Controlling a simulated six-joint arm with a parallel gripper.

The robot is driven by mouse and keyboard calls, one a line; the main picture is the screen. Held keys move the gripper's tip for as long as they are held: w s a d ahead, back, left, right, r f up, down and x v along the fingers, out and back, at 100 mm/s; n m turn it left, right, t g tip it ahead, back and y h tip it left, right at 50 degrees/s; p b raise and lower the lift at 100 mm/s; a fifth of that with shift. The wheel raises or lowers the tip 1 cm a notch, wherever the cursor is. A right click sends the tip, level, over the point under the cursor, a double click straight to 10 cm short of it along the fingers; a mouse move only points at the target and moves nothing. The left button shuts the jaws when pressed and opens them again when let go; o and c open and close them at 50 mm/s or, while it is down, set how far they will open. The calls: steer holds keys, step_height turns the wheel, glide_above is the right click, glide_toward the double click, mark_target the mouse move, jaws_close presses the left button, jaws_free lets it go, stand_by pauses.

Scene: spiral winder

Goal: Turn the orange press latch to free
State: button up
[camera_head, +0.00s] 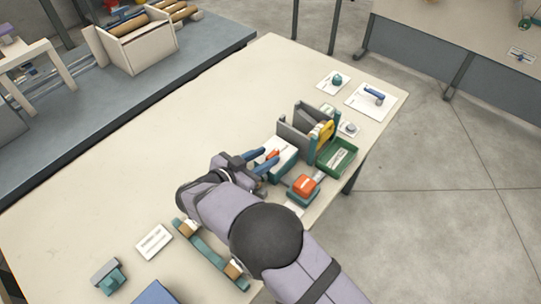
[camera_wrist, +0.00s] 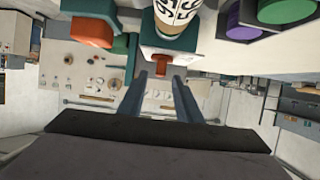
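The orange press latch (camera_head: 272,154) is a small orange piece on the front of a white and teal winder unit (camera_head: 283,166). In the wrist view the latch (camera_wrist: 160,63) looks T-shaped, below a white roll with black print (camera_wrist: 178,14). My gripper (camera_head: 266,157) is open, its two blue fingers pointing at the latch. In the wrist view the fingertips (camera_wrist: 162,78) stand apart, one to each side of the latch's lower end. I cannot tell whether either finger touches it. The gap between the fingers looks empty.
An orange block on a teal base (camera_head: 304,186) stands close by on the right; the block also shows in the wrist view (camera_wrist: 92,31). A green tray (camera_head: 337,157) and a grey stand with a yellow part (camera_head: 325,131) are behind.

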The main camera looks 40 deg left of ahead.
steer(key=shift+b+v, duration=0.3)
steer(key=shift+v, duration=1.35)
